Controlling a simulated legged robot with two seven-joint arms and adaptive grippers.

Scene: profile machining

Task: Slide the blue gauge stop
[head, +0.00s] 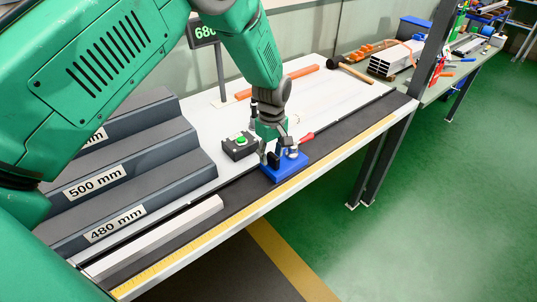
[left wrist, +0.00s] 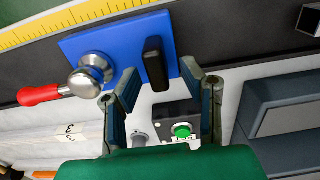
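The blue gauge stop (head: 287,172) sits on the dark rail along the front of the bench, beside the yellow scale. The wrist view shows its blue plate (left wrist: 120,38) with an upright black handle (left wrist: 155,62) and a round silver knob (left wrist: 92,72). A red-handled lever (left wrist: 38,95) lies beside the knob. My left gripper (head: 276,157) is right above the stop. In the left wrist view my left gripper (left wrist: 159,72) is open, with its fingertips apart on either side of the black handle. I cannot tell whether they touch it. My right gripper is not in view.
A control box with a green button (head: 240,141) stands behind the stop. A pale metal profile (head: 155,238) lies on the rail to the left. Stepped grey racks (head: 130,195) labelled 500 mm and 480 mm stand behind it. The rail right of the stop is clear.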

